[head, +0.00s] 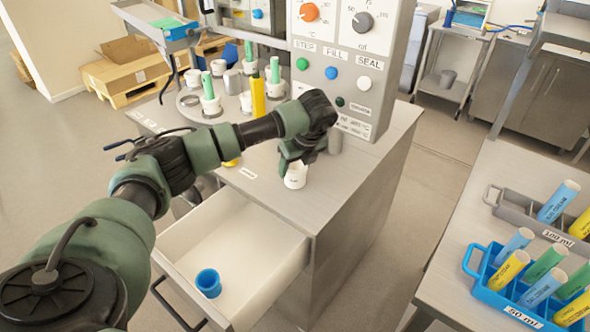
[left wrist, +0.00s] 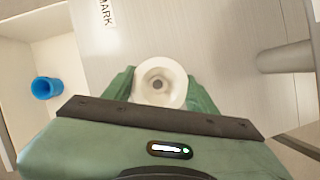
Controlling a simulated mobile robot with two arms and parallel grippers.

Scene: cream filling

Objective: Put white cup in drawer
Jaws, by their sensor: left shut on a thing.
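A white cup (head: 295,176) stands upright on the grey machine counter (head: 370,160), near its front edge. My left gripper (head: 294,160) is above it, with its green fingers shut on the cup. In the left wrist view the white cup (left wrist: 160,82) sits between the two fingers, its round opening facing the camera. The drawer (head: 233,245) under the counter is pulled open, below and left of the gripper. A blue cup (head: 208,283) stands inside it near the front. My right gripper is not in view.
The machine panel (head: 349,65) with knobs and buttons rises just behind my left gripper. A grey cylinder (head: 335,140) stands close to the right. A table at right holds a blue rack (head: 484,283) of tubes. The drawer has free room.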

